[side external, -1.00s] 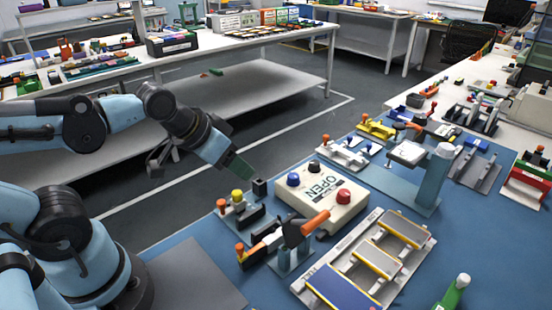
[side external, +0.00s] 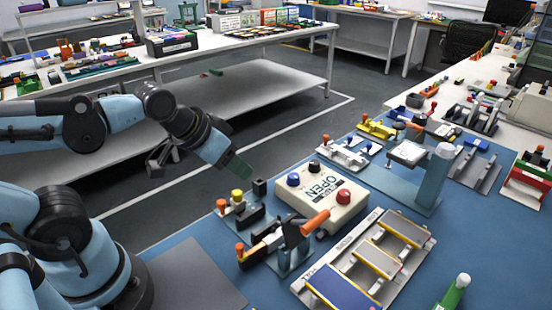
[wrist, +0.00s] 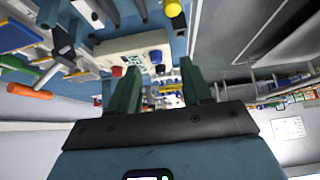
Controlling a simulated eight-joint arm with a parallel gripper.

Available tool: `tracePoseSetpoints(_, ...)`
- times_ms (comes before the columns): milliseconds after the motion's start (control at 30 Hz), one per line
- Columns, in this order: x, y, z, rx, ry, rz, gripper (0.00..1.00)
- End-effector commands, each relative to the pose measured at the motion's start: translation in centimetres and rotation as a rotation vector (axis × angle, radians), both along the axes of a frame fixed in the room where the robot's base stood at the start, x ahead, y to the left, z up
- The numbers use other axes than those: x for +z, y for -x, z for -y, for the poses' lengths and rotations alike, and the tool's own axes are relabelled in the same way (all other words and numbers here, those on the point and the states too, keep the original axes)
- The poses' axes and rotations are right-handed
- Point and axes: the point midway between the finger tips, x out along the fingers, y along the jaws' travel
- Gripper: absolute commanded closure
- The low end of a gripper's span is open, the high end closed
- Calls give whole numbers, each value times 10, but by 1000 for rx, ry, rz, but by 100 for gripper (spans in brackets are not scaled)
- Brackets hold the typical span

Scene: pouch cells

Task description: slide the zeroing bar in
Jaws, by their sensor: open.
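My gripper (side external: 240,168) hangs at the left of the workbench, in the air beyond the front-left fixtures. In the wrist view my gripper (wrist: 160,90) shows two green fingers spread apart with nothing between them. I cannot tell for sure which part is the zeroing bar. A fixture with an orange-handled lever (side external: 315,222) stands on the blue mat, to the right of and below my gripper. A small fixture with a yellow knob (side external: 237,195) and an orange knob (side external: 221,204) is closer to it. My gripper touches none of these.
A cream box marked OPEN (side external: 300,205) has blue and red knobs. A tray with several flat cells (side external: 318,268) lies in front of it. A stand with a teal column (side external: 431,180) is at the right. The grey plate (side external: 195,275) is bare.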

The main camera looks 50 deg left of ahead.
Motion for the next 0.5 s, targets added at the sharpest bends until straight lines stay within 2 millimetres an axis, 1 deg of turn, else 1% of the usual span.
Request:
tracePoseSetpoints(133,2,2,10,42,51,-45,58)
tracePoseSetpoints(267,7,9,31,155,153,-155,58)
tracePoseSetpoints(400,15,24,57,340,248,-308,58)
tracePoseSetpoints(500,23,36,74,486,283,-409,58)
